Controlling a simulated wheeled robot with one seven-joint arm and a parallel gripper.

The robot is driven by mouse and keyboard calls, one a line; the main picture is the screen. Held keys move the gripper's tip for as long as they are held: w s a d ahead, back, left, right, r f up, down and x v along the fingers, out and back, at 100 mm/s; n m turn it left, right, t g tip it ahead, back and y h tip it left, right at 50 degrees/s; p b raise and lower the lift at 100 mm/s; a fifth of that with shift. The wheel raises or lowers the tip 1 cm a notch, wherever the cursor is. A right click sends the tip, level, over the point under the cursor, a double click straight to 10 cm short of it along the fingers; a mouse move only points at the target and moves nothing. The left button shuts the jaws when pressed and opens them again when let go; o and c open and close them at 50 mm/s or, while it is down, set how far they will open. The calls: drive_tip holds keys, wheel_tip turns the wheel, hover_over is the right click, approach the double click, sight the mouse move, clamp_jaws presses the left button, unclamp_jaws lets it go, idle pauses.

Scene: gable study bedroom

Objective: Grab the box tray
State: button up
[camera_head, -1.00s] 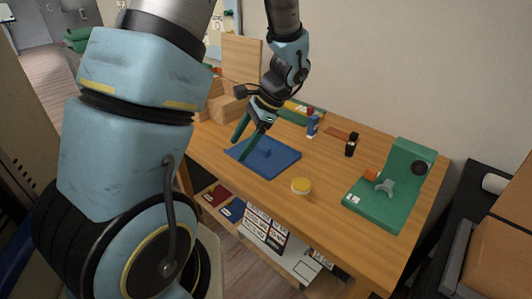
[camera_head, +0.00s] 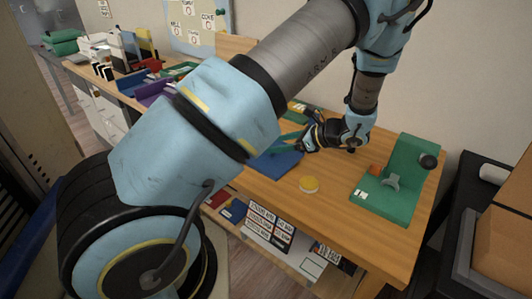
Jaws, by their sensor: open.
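My gripper (camera_head: 287,143) hangs over the desk with its dark green fingers pointing left, just above the back of a flat blue panel (camera_head: 272,165). It is open, and I see nothing between the fingers. My arm covers part of the panel. I cannot tell for sure which thing is the box tray. A wooden box's raised lid (camera_head: 234,44) shows behind my arm, with its body hidden. Further left on the long desk are a purple tray (camera_head: 154,93), a blue tray (camera_head: 131,82) and a green tray (camera_head: 180,70).
A green stand (camera_head: 395,185) is at the right. Folders and printed cards (camera_head: 268,228) lie on the shelf below. Dark furniture with a brown box (camera_head: 505,250) is at the far right.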

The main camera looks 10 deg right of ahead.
drive_tip(key=p+x, duration=0.1)
drive_tip(key=x, duration=0.3)
drive_tip(key=shift+s+a+p, duration=0.1)
drive_tip(key=shift+a+p, duration=0.15)
drive_tip(key=shift+p, duration=0.1)
drive_tip(key=shift+a+f, duration=0.25)
drive_tip(key=shift+f, duration=0.05)
drive_tip(key=shift+c, duration=0.3)
clamp_jaws()
